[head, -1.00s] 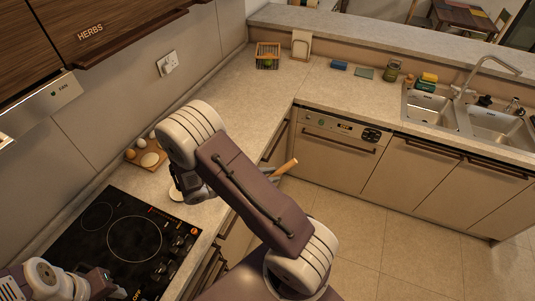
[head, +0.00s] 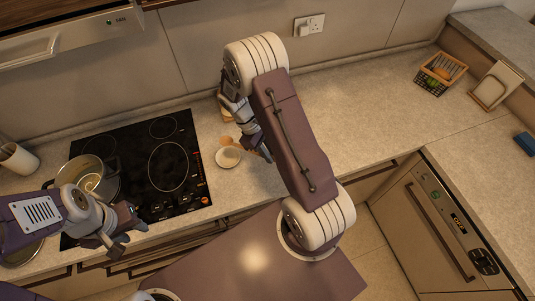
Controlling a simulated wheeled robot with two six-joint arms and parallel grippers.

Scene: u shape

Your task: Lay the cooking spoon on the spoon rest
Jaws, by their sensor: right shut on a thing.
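My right gripper (head: 250,142) is at the middle of the counter, partly hidden by its own arm. It is shut on the cooking spoon. A small brown rounded shape (head: 226,140), seemingly the spoon's bowl, shows left of the gripper; the handle is mostly hidden. The spoon rest appears to be the pale round dish (head: 228,157) on the counter, right of the hob. The brown shape is at its far edge; whether they touch cannot be told. My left gripper (head: 125,236) is open and empty over the front edge of the hob.
The black hob (head: 150,165) carries a metal pot (head: 92,180) at its left. A white container (head: 18,160) stands at far left. A wooden board (head: 227,117) is mostly hidden behind the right arm. A basket (head: 438,72) stands back right.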

